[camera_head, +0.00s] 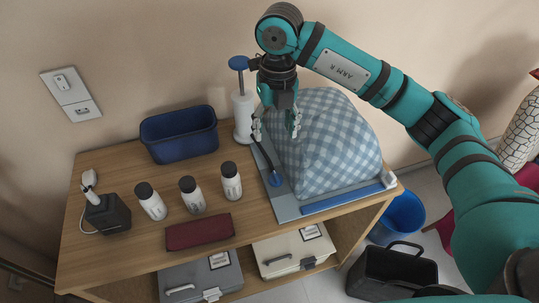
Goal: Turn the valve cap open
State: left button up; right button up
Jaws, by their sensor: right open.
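A bulging blue-and-white checked bundle (330,140) lies on a flat grey-blue sheet or bag (285,210) on the wooden table. A blue round cap-like piece (276,180) sits at its near left edge, at the lower end of a dark hose (262,150); I cannot tell whether it is the valve cap itself or a fitting on it. My right gripper (276,128) points down, open and empty, above the far left side of the bundle, beyond the blue piece and apart from it. My left gripper is not in view.
A white pump (243,115) with a blue knob stands just left of my right gripper. Blue (401,216) and black (393,272) buckets stand on the floor.

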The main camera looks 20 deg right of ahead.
jog(key=p, duration=0.1)
send_over(276, 177)
notch_tip(276, 177, down, 9)
jog(key=shift+d+r, duration=0.1)
notch_tip(276, 177, down, 5)
jog(key=shift+r+p, duration=0.1)
jog(key=shift+p, duration=0.45)
notch_tip(276, 177, down, 2)
jog(key=shift+f, duration=0.45)
jog(key=c, duration=1.1)
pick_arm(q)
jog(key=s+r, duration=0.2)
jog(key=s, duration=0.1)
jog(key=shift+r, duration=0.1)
